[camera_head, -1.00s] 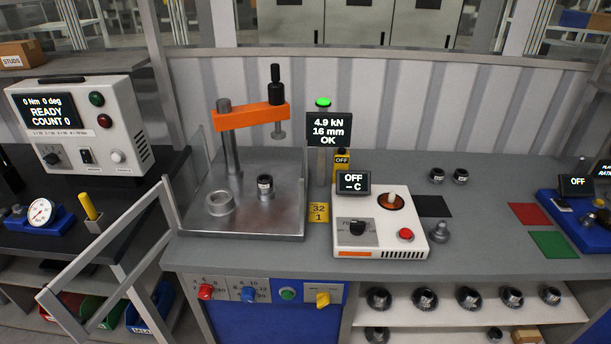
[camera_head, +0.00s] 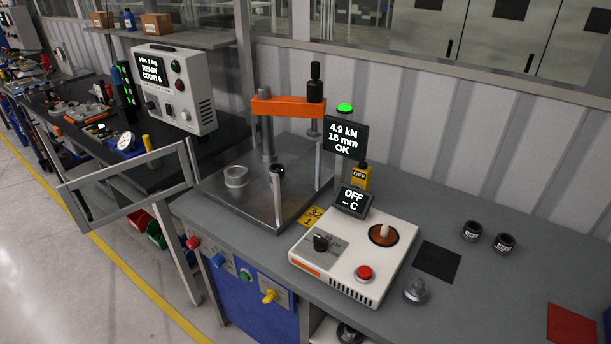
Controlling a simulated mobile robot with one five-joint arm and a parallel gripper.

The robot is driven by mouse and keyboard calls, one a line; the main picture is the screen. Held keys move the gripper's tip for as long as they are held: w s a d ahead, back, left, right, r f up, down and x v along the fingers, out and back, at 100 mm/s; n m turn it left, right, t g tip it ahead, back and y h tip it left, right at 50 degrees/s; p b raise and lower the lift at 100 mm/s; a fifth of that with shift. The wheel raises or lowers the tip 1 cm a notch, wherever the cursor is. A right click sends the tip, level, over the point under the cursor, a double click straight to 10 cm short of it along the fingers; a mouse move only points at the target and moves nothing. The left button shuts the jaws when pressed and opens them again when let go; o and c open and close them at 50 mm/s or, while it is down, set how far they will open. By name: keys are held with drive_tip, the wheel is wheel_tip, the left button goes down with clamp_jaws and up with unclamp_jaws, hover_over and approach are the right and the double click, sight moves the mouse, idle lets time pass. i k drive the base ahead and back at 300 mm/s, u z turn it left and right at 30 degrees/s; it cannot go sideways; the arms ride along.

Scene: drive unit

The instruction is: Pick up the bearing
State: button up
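Two small dark ring-shaped parts, which look like bearings, stand side by side on the grey bench at the right: the left one (camera_head: 472,231) and the right one (camera_head: 504,243). Another small dark-topped part (camera_head: 277,172) is on the press plate (camera_head: 235,203), partly hidden behind a thin upright post. I cannot tell which of these is the bearing meant. A silver ring (camera_head: 236,177) sits on the left of the plate. My gripper is not in view.
A white heater-like box (camera_head: 352,262) with a red button is on the bench, beside a dark square (camera_head: 437,261) and a silver knob-like part (camera_head: 415,291). A metal frame (camera_head: 125,188) juts out at the left, beside open floor.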

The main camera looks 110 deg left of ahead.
sight(277, 172)
drive_tip(key=z, duration=0.1)
drive_tip(key=k, duration=0.15)
drive_tip(key=u, duration=3.9)
drive_tip(key=k, duration=0.15)
drive_tip(key=u, duration=0.7)
drive_tip(key=i, duration=1.65)
drive_tip(key=u, duration=0.25)
